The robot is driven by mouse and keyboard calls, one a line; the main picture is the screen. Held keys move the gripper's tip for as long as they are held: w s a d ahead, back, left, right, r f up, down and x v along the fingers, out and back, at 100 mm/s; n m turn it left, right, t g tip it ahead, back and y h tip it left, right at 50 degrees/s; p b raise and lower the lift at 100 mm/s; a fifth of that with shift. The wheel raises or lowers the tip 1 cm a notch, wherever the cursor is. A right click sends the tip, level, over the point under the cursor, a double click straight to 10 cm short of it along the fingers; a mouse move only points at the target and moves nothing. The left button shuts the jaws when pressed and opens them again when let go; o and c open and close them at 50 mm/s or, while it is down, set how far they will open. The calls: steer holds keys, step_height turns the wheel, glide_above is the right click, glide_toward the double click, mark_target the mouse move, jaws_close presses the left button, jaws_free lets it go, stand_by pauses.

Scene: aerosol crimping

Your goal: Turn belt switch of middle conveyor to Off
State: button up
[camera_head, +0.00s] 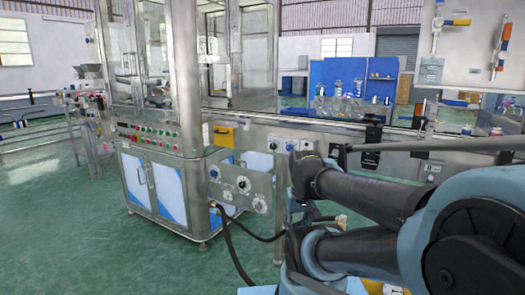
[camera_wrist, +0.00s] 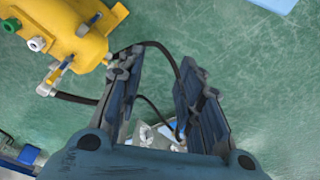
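A steel side plate with several dark round knobs (camera_head: 240,186) sticks out from the machine's right side in the head view. More small round knobs (camera_head: 272,146) sit on the conveyor's front panel (camera_head: 330,136) to its right. I cannot tell which of these is the belt switch, nor read its setting. In the head view my arm reaches in from the right and I cannot make out the fingers. No switch shows in the wrist view.
The glass-walled machine (camera_head: 160,140) stands left of centre with red and green buttons. A conveyor belt (camera_head: 270,118) runs right from it. Black hoses (camera_head: 235,255) hang below the knob plate. A yellow tank with valves (camera_wrist: 68,32) lies upper left in the wrist view.

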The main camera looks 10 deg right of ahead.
mark_target(273, 147)
steer(key=shift+o, duration=1.9)
steer(key=shift+s+r, duration=0.25)
steer(key=w+d+r+m+t+h, duration=0.1)
steer(key=w+d+r+h, duration=0.15)
steer(key=w, duration=0.55)
steer(key=w+d+r+t+h, duration=0.1)
steer(key=w+r+t+h, duration=0.15)
steer(key=w, duration=0.55)
steer(key=w+d+r+m+t+h, duration=0.1)
steer(key=w+r+h, duration=0.15)
steer(key=w, duration=0.55)
steer(key=w+a+r+t+h, duration=0.25)
steer(key=w+a+t, duration=0.55)
steer(key=w+a, duration=0.9)
steer(key=shift+h, duration=0.3)
steer(key=x, duration=1.2)
steer(key=f+x, duration=0.1)
steer(key=x, duration=0.6)
steer(key=shift+s+d+f, duration=0.1)
steer(key=shift+s+d, duration=0.15)
